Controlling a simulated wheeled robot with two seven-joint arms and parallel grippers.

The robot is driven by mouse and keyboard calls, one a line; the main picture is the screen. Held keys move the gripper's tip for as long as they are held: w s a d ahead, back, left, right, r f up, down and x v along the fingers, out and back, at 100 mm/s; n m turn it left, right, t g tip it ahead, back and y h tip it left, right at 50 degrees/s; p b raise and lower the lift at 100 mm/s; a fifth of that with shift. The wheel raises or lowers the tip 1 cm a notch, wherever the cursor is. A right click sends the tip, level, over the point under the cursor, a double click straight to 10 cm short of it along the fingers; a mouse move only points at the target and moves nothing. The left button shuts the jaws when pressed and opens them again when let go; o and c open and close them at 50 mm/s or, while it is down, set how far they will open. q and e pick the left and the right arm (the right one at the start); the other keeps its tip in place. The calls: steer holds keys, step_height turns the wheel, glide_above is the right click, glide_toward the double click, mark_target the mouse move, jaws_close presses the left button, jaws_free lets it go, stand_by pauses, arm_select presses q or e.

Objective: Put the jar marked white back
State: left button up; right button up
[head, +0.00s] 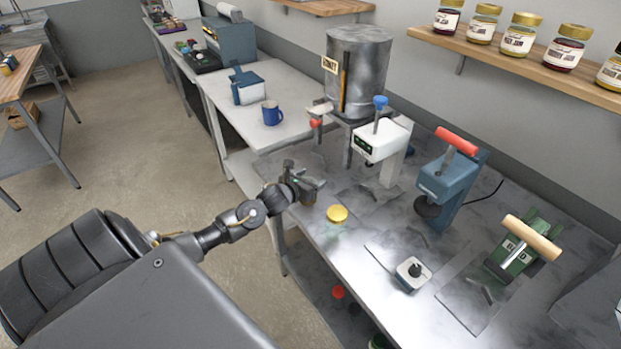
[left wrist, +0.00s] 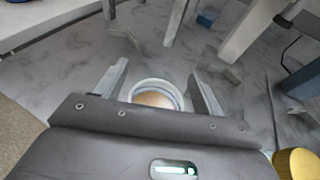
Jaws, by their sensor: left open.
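My left gripper (head: 314,184) is open over the near-left part of the metal worktop. In the left wrist view, an open glass jar (left wrist: 157,95) with a pale rim and tan contents shows between the two spread fingers (left wrist: 158,76). I cannot tell whether the fingers touch it. My right gripper is out of view.
Several labelled jars with gold lids, one of them pale (head: 519,36), stand on the wooden wall shelf (head: 520,65). A metal honey tank (head: 358,75), a white device (head: 384,150), a blue press (head: 450,180) and a green tool (head: 522,250) occupy the worktop. A blue mug (head: 272,113) stands behind.

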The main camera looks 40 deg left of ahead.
arm_select(q)
steer(key=shift+r, duration=0.15)
steer(key=shift+s, duration=0.35)
steer(key=b+v, duration=0.3)
steer(key=v, duration=0.8)
steer(key=shift+r, duration=0.15)
steer(key=shift+s+d, duration=0.1)
